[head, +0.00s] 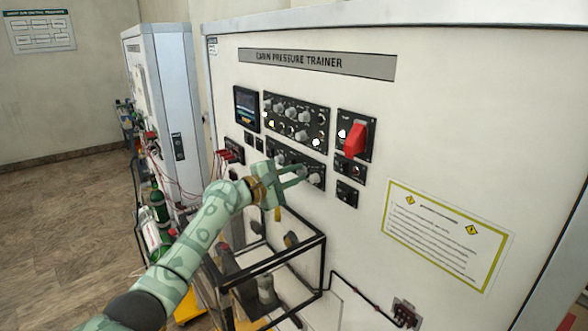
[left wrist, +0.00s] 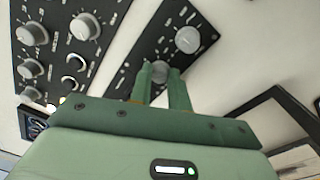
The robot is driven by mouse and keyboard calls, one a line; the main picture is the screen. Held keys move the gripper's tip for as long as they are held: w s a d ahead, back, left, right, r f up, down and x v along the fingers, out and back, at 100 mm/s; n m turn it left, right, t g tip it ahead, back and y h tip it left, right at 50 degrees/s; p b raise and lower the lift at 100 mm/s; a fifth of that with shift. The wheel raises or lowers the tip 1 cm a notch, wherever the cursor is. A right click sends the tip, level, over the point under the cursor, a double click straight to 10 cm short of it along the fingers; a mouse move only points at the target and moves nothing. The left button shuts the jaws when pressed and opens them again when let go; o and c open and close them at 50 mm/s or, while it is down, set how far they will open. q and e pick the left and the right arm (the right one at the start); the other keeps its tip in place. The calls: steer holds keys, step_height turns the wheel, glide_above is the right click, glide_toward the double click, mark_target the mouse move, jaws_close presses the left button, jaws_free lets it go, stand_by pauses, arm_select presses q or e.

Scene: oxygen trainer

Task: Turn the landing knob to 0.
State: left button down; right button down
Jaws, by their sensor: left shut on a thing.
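My left gripper (head: 302,175) reaches from the left to the lower black knob panel (head: 279,153) on the white trainer front. In the left wrist view its two green fingers (left wrist: 164,78) are shut on a small grey knob (left wrist: 160,69), one finger at each side. The fingers partly cover this knob. A larger grey knob (left wrist: 187,39) sits beside it on the same panel and is free. The panel lettering is too small to read, so I cannot tell the knob's label or setting. My right gripper is not in view.
An upper panel (head: 296,122) with several knobs sits just above, also in the left wrist view (left wrist: 68,45). A red switch cover (head: 356,139) is to the right, a dark screen (head: 246,108) to the left. A black-framed clear case (head: 323,262) stands below my arm.

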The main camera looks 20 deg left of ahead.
arm_select(q)
steer(key=shift+r+n+p, duration=0.15)
steer(key=shift+n+p, duration=0.3)
steer(key=shift+n, duration=0.45)
steer(key=c, duration=1.3)
jaws_free()
steer(key=shift+w, duration=0.1)
steer(key=b+v, duration=0.3)
steer(key=v, duration=1.3)
steer(key=shift+s+a, duration=0.15)
steer(key=shift+s, duration=0.05)
